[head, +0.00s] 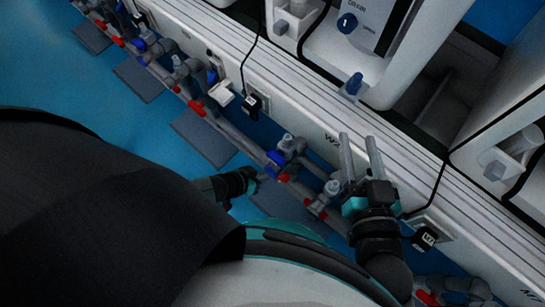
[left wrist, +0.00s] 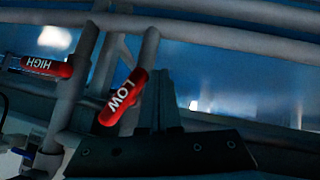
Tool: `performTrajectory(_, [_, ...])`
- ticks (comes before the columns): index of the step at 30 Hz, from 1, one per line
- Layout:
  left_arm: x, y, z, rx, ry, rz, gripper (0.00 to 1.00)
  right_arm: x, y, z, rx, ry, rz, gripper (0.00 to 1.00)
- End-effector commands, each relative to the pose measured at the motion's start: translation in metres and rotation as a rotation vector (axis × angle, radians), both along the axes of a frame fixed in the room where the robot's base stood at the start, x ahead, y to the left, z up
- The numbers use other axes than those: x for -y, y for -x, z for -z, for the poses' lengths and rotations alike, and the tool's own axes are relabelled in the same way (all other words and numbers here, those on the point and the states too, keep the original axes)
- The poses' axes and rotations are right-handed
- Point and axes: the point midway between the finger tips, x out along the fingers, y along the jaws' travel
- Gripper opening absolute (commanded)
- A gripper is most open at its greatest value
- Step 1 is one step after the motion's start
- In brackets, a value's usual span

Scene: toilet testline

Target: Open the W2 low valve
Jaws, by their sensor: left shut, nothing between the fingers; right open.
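In the left wrist view a red valve handle marked LOW (left wrist: 124,97) sits tilted on a grey pipe. A second red handle marked HIGH (left wrist: 45,67) lies nearly level to its left. My left gripper (left wrist: 166,88) is shut and empty, just right of the LOW handle; I cannot tell whether they touch. In the head view my left gripper (head: 258,178) is at the pipe row below the W2 label (head: 332,139), its fingertips hard to make out. My right gripper (head: 358,142) is open and empty, in front of the wall panel.
A grey pipe run (head: 240,137) with several blue and red valve handles follows the wall base. A black cable with a tag (head: 425,237) hangs right of my right gripper. White toilet units (head: 350,40) stand above. The blue floor (head: 50,75) is clear at left.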

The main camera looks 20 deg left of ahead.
Motion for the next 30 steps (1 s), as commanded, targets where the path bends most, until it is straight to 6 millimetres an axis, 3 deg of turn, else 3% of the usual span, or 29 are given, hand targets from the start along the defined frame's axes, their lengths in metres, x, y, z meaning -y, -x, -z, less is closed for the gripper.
performTrajectory(30, [0.0001, -0.0002, -0.0064, 0.001, 0.000, 0.000, 0.00, -0.0004, -0.0004, -0.0071, 0.001, 0.000, -0.001, 0.50])
